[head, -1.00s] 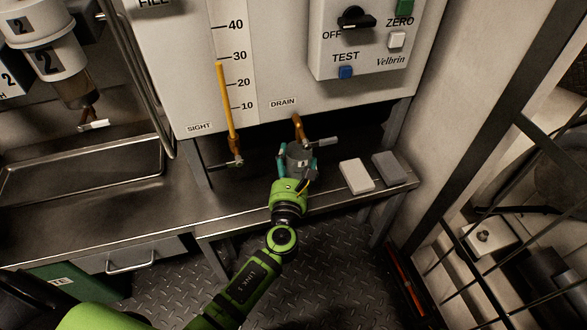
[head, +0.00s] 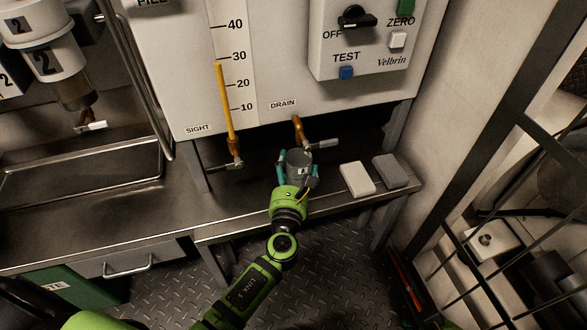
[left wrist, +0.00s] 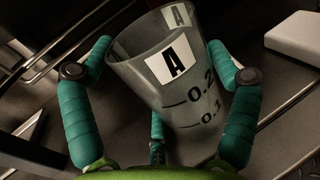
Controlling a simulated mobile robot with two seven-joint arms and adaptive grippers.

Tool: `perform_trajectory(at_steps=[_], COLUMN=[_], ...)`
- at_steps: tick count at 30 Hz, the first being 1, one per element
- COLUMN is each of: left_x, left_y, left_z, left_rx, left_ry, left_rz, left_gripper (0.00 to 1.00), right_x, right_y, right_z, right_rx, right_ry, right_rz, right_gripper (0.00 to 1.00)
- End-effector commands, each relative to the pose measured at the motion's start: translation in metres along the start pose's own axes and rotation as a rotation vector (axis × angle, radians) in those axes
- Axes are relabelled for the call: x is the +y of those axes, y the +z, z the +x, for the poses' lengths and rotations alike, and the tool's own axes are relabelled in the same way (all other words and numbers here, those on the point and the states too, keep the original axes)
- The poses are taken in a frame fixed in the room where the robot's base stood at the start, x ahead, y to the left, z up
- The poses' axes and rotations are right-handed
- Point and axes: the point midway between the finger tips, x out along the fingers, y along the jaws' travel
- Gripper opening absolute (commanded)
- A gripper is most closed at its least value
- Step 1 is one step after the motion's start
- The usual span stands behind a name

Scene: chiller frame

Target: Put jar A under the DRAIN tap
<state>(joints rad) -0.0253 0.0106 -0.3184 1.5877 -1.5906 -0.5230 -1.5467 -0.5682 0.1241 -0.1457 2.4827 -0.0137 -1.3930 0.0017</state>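Jar A (head: 299,161) is a clear grey cup with a white A label, in the middle of the head view. It also shows in the left wrist view (left wrist: 185,95), leaning in the picture, with level marks. The DRAIN tap (head: 298,128) is a copper pipe with a grey lever, just above the jar's rim in the picture. Whether the jar's base rests on the shelf is hidden. My right gripper is not in view.
A pale block (head: 357,178) and a grey block (head: 391,170) lie on the shelf right of the jar. The SIGHT tap (head: 234,163) hangs to the left. The white panel (head: 260,60) stands above, and a dark frame (head: 480,150) is at the right.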

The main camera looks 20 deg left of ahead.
Motion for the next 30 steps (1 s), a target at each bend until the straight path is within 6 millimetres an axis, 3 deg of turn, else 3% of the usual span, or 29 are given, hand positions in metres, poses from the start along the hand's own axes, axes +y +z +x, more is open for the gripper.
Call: perform_trajectory(at_steps=[13,16,21,30], left_x=[0.000,0.000,0.000,0.000], left_y=[0.001,0.004,0.003,0.002], left_z=[0.000,0.000,-0.036,-0.098], left_rx=[0.000,0.000,0.004,0.003], left_ry=[0.000,0.000,-0.002,-0.001], left_rz=[0.000,0.000,-0.001,0.000], left_gripper=[1.00,1.00,1.00,1.00], right_x=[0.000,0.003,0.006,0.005], right_y=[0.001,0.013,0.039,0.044], right_z=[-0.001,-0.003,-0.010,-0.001], right_rx=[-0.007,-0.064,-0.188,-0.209], right_ry=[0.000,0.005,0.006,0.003], right_rz=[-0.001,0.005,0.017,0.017], right_gripper=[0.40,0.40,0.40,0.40])
